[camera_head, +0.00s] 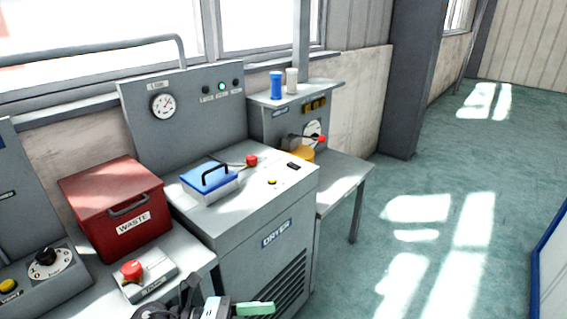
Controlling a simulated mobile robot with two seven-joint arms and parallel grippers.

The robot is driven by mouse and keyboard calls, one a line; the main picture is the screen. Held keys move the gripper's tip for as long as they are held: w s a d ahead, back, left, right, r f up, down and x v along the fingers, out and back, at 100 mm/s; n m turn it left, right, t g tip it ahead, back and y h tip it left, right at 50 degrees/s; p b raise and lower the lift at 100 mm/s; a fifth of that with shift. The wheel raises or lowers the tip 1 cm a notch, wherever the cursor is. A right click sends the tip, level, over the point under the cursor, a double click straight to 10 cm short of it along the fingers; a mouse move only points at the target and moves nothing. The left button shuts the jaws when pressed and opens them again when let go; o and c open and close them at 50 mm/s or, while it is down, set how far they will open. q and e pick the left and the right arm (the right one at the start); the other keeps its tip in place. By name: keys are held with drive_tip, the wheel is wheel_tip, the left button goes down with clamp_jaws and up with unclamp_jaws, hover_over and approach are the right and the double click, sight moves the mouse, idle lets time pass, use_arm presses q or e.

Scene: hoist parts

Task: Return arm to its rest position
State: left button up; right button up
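A dark gripper (215,308), which seems to be my left one, shows at the bottom edge, left of the middle. A green piece (255,308) sticks out to its right; I cannot tell whether it is a finger pad or something held. The lower part of this gripper is cut off by the frame. It is in front of the grey dryer (262,222) and to the right of a small box with a red button (132,270). I cannot tell whether its fingers are open or shut. My other gripper is not in view.
A red waste box (112,205) stands on the left bench. A blue-lidded container with a black handle (208,178) sits on the dryer top, near a red knob (252,160). Blue (276,85) and white (292,81) cylinders stand on a shelf.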

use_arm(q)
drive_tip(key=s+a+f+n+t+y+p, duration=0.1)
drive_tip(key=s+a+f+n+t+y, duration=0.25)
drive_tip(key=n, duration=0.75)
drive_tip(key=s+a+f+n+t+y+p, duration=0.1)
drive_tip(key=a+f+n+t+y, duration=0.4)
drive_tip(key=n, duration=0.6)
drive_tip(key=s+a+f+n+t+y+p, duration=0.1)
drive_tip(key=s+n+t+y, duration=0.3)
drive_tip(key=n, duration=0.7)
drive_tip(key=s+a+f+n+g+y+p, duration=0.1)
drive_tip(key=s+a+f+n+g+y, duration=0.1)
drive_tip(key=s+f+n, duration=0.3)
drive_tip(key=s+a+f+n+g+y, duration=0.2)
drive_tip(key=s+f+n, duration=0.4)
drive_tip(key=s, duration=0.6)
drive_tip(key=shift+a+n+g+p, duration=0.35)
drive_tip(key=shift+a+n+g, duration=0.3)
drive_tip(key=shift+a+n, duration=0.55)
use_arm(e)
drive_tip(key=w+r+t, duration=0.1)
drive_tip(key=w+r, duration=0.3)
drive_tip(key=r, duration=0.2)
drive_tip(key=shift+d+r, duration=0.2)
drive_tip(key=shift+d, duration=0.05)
